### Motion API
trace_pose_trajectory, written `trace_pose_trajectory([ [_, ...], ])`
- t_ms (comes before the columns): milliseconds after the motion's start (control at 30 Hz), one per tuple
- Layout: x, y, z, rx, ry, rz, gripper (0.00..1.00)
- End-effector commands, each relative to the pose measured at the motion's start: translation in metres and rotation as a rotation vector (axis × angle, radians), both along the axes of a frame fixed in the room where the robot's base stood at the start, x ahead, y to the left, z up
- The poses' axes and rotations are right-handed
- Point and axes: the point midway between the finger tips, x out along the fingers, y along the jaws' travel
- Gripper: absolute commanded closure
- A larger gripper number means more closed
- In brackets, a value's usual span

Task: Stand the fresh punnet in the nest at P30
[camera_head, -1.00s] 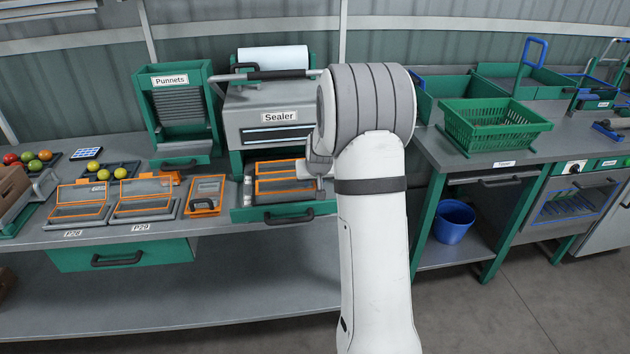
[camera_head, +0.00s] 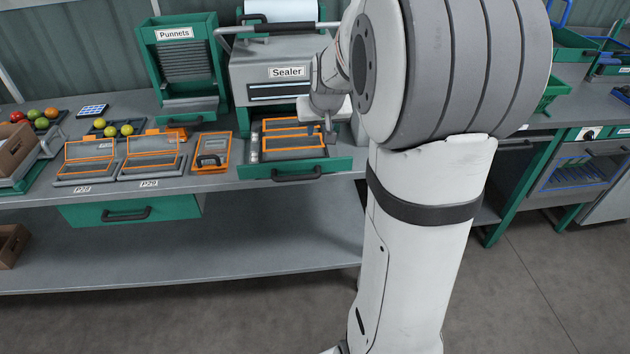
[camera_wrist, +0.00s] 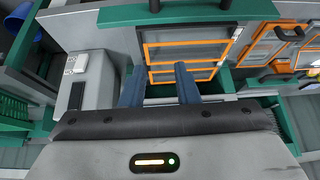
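My gripper (camera_wrist: 160,88) has two blue fingers, apart, with nothing visible between them. In the head view it hangs by the right side of the sealer's pulled-out drawer (camera_head: 296,172), partly hidden by my arm. The drawer's orange-framed inserts (camera_wrist: 186,48) lie beyond the fingertips in the wrist view. Two orange-framed stations sit to the left, labelled P28 (camera_head: 83,189) and P29 (camera_head: 149,184). I cannot make out a P30 label. A Punnets dispenser (camera_head: 181,75) holds a grey ribbed stack; I cannot pick out a separate fresh punnet.
The Sealer (camera_head: 286,87) stands behind the drawer. A smaller orange-framed unit with a dark handle (camera_head: 211,160) lies beside the drawer. The lower shelf (camera_head: 180,250) is mostly clear.

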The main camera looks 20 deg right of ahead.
Motion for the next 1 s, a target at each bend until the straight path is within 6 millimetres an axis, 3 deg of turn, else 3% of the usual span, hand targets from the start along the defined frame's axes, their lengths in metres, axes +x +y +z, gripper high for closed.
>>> trace_pose_trajectory([
  [33,-0.022,0.021,0.007,0.004,0.018,0.029,0.72],
  [200,-0.111,0.082,0.011,0.022,0.125,0.119,0.72],
  [400,-0.206,0.122,0.0,0.024,0.235,0.201,0.72],
  [500,-0.235,0.131,-0.006,0.022,0.272,0.225,0.72],
  [667,-0.255,0.134,-0.012,0.02,0.3,0.24,0.72],
  [1000,-0.256,0.134,-0.012,0.02,0.301,0.24,0.72],
])
